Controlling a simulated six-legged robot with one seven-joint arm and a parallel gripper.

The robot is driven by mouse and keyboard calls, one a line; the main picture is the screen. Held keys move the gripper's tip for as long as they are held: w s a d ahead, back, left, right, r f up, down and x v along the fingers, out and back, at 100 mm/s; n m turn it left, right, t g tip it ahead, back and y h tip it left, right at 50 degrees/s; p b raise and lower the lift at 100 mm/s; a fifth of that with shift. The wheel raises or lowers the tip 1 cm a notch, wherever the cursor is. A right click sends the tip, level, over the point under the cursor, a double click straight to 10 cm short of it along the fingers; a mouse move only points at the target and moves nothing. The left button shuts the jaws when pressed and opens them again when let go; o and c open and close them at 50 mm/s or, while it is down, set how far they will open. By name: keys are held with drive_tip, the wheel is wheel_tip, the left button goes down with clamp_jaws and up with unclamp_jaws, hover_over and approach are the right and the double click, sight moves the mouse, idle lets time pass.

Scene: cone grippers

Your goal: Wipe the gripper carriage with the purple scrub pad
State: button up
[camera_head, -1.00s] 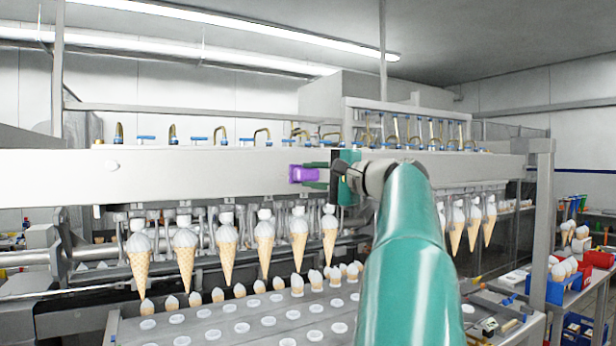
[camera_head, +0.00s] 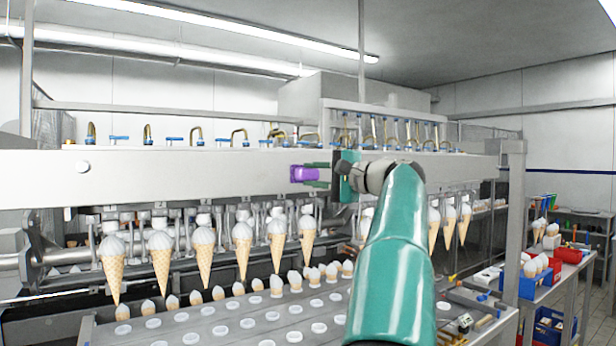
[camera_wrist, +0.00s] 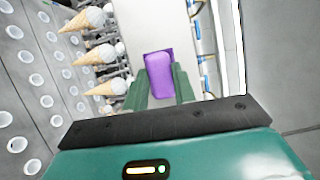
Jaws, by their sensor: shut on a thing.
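The purple scrub pad (camera_head: 304,174) is held between the green fingers of my gripper (camera_head: 318,174). In the head view it lies against or just in front of the pale front face of the gripper carriage (camera_head: 200,177), the long horizontal beam; I cannot tell whether it touches. The wrist view shows the pad (camera_wrist: 159,68) between the two fingers of my gripper (camera_wrist: 160,85), with the pale carriage face (camera_wrist: 160,25) behind it. My gripper is shut on the pad. My teal arm hides part of the carriage to the right.
Several ice-cream cones (camera_head: 203,253) hang below the carriage. A perforated tray (camera_head: 240,320) with cones lies beneath. Blue fittings and brass tubes (camera_head: 195,133) line the carriage top. Blue and red bins (camera_head: 527,287) stand on a table at the right.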

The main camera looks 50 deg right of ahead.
drive_tip(key=shift+s+d, duration=0.1)
drive_tip(key=shift+d, duration=0.15)
drive_tip(key=shift+w+a, duration=0.2)
drive_tip(key=shift+a, duration=0.65)
drive_tip(key=shift+w+a, duration=0.2)
drive_tip(key=shift+a, duration=0.65)
drive_tip(key=shift+w+a+f, duration=0.1)
drive_tip(key=shift+w+a, duration=0.45)
drive_tip(key=shift+a, duration=1.1)
drive_tip(key=shift+w+a+r, duration=0.1)
drive_tip(key=shift+w+a, duration=0.45)
drive_tip(key=shift+a, duration=1.1)
drive_tip(key=shift+w+a+f, duration=0.1)
drive_tip(key=shift+w+a, duration=0.45)
drive_tip(key=shift+a, duration=1.1)
drive_tip(key=shift+s, duration=0.15)
drive_tip(key=shift+s+a, duration=0.25)
drive_tip(key=shift+s, duration=0.7)
drive_tip(key=shift+s+a, duration=0.25)
drive_tip(key=shift+s, duration=0.75)
drive_tip(key=shift+s+a, duration=0.25)
drive_tip(key=shift+s, duration=0.7)
drive_tip(key=s, duration=0.2)
drive_tip(key=shift+s+a, duration=0.4)
